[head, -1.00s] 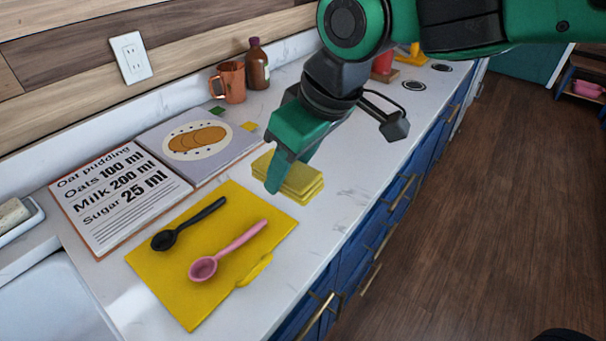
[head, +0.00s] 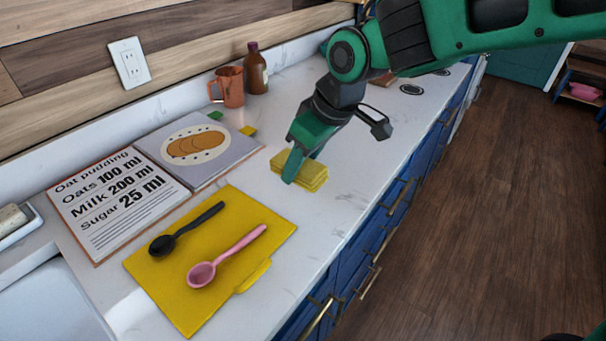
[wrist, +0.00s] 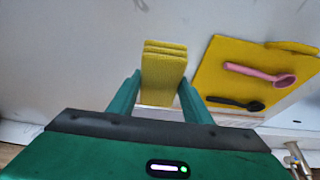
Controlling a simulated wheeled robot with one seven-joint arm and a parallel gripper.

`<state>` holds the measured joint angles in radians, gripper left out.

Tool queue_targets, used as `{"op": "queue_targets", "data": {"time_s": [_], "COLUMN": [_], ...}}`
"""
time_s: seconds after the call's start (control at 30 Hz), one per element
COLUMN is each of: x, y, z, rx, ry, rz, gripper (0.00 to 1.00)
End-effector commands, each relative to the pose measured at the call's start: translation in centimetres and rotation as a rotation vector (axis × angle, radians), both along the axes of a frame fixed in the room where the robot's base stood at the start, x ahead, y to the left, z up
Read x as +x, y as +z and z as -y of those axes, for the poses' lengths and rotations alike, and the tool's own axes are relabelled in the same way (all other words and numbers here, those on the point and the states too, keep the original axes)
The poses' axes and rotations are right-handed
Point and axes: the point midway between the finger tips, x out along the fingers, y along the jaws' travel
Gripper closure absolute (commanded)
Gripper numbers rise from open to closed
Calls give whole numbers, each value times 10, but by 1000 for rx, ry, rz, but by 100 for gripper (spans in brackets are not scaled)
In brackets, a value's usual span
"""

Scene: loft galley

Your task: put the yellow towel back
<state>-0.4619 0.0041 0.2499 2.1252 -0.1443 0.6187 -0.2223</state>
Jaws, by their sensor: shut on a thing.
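The yellow towel (head: 312,174) is a folded, layered stack on the white counter, right of the open recipe book. It also shows in the wrist view (wrist: 164,72), between my fingers. My gripper (head: 297,172) is shut on the towel, with one green finger on its near left side in the head view. In the wrist view my gripper (wrist: 158,100) has a finger on each side of the towel. The towel looks at or just above the counter; I cannot tell whether it touches.
A yellow mat (head: 190,302) with a black spoon (head: 186,230) and a pink spoon (head: 228,256) lies at the front left. The recipe book (head: 120,195) lies behind it. A copper mug (head: 230,87) and brown bottle (head: 256,70) stand by the wall. Counter right of the towel is clear.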

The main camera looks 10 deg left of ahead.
Motion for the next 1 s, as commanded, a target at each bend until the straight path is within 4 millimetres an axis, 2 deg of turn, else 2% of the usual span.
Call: {"op": "queue_targets", "data": {"time_s": [0.1,0.2,0.5,0.93,0.97,1.0], "x": [12,17,16,17,17,17], "y": [-8,-11,-46,-52,-52,-52], "z": [1,1,2,3,3,3], "rx": [0,1,0,0,0,0], "ry": [0,1,2,-1,-1,-1], "rz": [-1,1,-2,0,0,0], "gripper": [73,73,73,73,50,41]}}
